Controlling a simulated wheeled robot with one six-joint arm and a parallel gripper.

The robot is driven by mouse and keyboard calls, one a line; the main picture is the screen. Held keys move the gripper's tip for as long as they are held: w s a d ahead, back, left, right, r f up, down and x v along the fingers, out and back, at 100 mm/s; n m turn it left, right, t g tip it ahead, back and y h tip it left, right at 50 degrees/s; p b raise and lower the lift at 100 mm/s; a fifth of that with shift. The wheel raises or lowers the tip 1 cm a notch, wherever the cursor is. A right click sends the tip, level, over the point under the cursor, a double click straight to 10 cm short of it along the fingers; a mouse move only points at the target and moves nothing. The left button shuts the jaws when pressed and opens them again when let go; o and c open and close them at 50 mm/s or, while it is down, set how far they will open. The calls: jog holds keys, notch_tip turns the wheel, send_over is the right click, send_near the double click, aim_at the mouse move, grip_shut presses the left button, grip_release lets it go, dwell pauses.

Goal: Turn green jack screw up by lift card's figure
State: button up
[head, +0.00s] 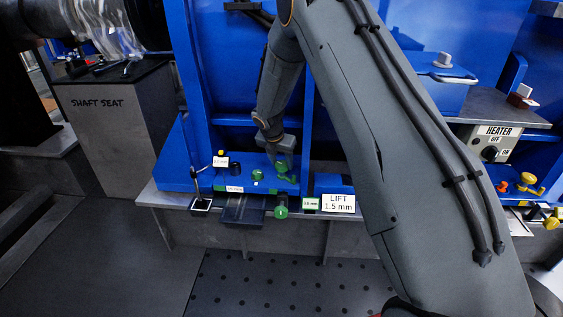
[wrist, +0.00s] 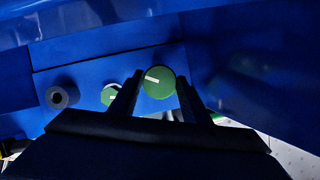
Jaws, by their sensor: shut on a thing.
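My gripper (head: 280,160) reaches down onto the blue machine foot. In the wrist view my gripper (wrist: 160,78) has one finger on each side of a round green screw head (wrist: 159,83) with a white mark line, and is shut on it. The white line lies nearly level, tilted slightly down to the right. In the head view this green jack screw (head: 282,167) is partly hidden by the fingers. A second green screw head (head: 257,175) sits to its left, also seen in the wrist view (wrist: 110,95). The lift card (head: 339,203) reads "LIFT 1.5 mm".
Another green knob (head: 281,209) sits lower, at the bench's front edge. A dark cylinder (wrist: 62,96) stands left in the wrist view. Blue walls close in on both sides.

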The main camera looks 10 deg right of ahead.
jog(key=shift+m, duration=0.3)
jog(key=m+g+h+p, duration=0.1)
jog(key=m, duration=0.2)
jog(key=shift+a, duration=0.1)
jog(key=m, duration=0.1)
jog(key=m+g, duration=0.1)
jog(key=m, duration=0.1)
jog(key=shift+w+f+m+h, duration=0.1)
jog(key=shift+w+m+h, duration=0.1)
jog(key=shift+m+h, duration=0.1)
jog(key=m+g+b, duration=0.1)
jog(key=m, duration=0.2)
jog(key=shift+m+g, duration=0.3)
jog(key=shift+w+m+g+b, duration=0.1)
jog(key=shift+m+g+b, duration=0.8)
jog(key=shift+m, duration=1)
jog(key=o, duration=1.1)
jog(key=shift+c, duration=0.2)
